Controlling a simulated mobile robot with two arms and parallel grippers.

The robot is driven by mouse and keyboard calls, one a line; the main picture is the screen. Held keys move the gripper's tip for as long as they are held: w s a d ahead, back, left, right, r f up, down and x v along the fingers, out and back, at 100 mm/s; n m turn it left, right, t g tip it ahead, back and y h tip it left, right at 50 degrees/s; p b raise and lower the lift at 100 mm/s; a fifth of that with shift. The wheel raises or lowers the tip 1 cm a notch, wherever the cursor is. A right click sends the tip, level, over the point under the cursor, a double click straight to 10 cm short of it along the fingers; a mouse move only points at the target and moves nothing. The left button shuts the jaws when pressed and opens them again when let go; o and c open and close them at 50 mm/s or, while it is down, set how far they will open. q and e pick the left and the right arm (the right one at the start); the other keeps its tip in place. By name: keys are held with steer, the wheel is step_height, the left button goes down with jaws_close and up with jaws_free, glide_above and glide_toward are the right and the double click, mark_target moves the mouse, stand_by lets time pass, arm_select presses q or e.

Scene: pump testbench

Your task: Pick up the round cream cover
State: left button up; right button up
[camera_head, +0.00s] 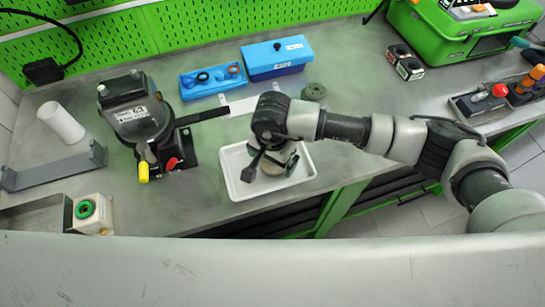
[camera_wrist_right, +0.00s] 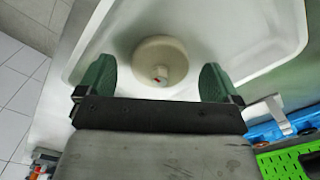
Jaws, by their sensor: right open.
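The round cream cover (camera_wrist_right: 160,58) lies in the white tray (camera_wrist_right: 262,86), with a short pale knob with a small red mark at its middle. My right gripper (camera_wrist_right: 154,82) is open over the tray. Its two green fingers are apart, one on each side of the cover's near part in the picture, and nothing is held. I cannot tell whether the fingers touch the cover. In the head view my right gripper (camera_head: 274,166) points down into the white tray (camera_head: 232,183) and hides most or all of the cover. My left gripper is not in view.
A black pump unit (camera_head: 138,115) stands left of the tray. Behind are a blue tray of small parts (camera_head: 213,81) and a blue box (camera_head: 277,57). A round dark green part (camera_head: 314,91) is near my arm. The tray sits near the bench's front edge.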

steer(key=shift+f, duration=0.4)
steer(key=c, duration=1)
steer(key=shift+r, duration=0.1)
